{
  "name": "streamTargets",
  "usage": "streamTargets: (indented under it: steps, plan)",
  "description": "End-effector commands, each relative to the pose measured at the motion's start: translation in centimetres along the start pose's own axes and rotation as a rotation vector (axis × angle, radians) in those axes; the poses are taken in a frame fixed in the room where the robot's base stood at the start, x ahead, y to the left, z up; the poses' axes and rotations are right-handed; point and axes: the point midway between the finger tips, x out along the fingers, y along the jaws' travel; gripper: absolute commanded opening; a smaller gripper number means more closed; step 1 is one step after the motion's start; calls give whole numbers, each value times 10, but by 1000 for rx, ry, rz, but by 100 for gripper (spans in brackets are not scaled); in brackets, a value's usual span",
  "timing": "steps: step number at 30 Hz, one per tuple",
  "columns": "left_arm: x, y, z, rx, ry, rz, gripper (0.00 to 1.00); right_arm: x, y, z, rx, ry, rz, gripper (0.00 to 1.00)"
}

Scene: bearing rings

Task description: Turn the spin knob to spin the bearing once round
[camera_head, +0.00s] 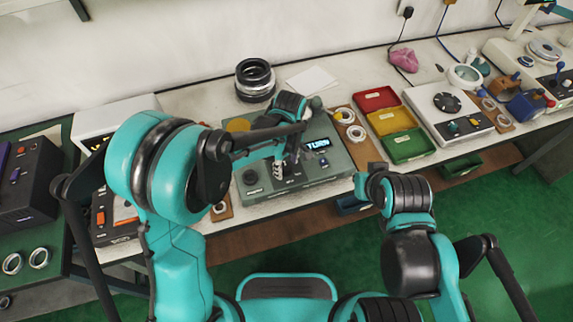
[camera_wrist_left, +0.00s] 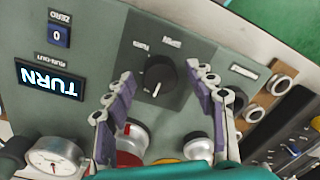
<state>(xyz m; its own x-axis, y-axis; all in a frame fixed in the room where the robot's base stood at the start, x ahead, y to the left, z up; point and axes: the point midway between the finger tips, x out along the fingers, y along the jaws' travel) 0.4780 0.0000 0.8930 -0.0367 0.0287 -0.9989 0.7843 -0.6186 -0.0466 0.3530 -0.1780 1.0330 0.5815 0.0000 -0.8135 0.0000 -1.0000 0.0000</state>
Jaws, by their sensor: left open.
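The grey-green test box (camera_head: 330,180) stands on the bench, its lit display (camera_head: 317,145) reading TURN. The black knob (camera_wrist_left: 158,75) with a white pointer mark shows in the left wrist view on a dark plate. My left gripper (camera_wrist_left: 163,82) is open, with one finger on each side of the knob in that view. I cannot tell whether either finger touches it. In the head view my left gripper (camera_head: 286,165) is over the box front and covers the knob. The bearing on the box is not clearly visible behind my arm.
A dial gauge (camera_wrist_left: 55,157) is beside the display. A small counter (camera_wrist_left: 57,36) reads 0. Stacked black rings (camera_head: 255,80) stand behind the box. Red, yellow and green trays (camera_head: 408,146) are to its right. Rings on a wooden strip (camera_head: 347,116) lie between them.

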Motion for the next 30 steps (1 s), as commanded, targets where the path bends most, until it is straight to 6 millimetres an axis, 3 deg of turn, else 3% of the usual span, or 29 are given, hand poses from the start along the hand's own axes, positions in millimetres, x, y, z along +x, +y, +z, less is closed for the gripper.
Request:
streamTargets:
  steps: [4,5,10,20,30]
  plan:
    - [0,0,0,0,0,0,56,0,0,0,0,0,0,0]
    - [0,0,0,0,0,0,50,0,0,0,0,0,0,0]
    - [-1,0,0,0,0,0,5,0,0,0,0,0,0,0]
    - [0,0,0,23,1,0,6,0,0,0,0,0,0,0]
    - [0,0,0,217,11,0,6,1,0,0,0,0,0,0]
